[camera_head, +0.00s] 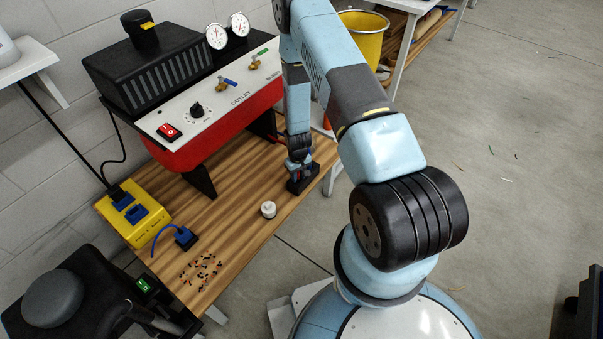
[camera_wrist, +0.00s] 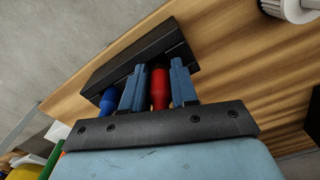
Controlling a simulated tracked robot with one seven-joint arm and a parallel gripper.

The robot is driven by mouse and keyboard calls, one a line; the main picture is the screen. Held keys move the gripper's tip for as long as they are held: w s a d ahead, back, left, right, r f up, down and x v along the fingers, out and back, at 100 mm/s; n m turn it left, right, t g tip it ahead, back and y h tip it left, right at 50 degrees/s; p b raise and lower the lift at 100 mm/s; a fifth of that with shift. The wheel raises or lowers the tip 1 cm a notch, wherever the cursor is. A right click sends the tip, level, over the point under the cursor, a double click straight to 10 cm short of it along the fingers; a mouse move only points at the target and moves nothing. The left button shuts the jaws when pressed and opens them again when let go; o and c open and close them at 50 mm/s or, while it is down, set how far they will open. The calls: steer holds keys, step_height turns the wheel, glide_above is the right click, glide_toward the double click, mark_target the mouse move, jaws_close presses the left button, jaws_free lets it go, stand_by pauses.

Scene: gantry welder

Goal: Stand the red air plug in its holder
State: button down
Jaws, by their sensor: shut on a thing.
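The red air plug (camera_wrist: 160,88) sits between the two blue-grey fingers of my gripper (camera_wrist: 157,68) in the wrist view, and the gripper is shut on it. The black holder block (camera_wrist: 125,60) lies just beyond the fingertips, and the far end of the red plug meets its edge in the picture. I cannot tell whether the plug is in a hole or only above it. A blue plug (camera_wrist: 108,101) is beside the left finger at the holder. In the head view my gripper (camera_head: 300,173) is over the holder (camera_head: 303,184) at the bench's right end; the red plug is not discernible there.
The wooden bench (camera_head: 232,205) also bears a white round piece (camera_head: 268,209), a blue-corded black connector (camera_head: 185,238), a yellow socket box (camera_head: 134,214) and scattered small bits (camera_head: 200,270). The red and black compressor unit (camera_head: 215,115) stands behind, left of my arm.

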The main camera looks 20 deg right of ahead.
steer(key=c, duration=0.9)
jaws_free()
steer(key=shift+o, duration=0.2)
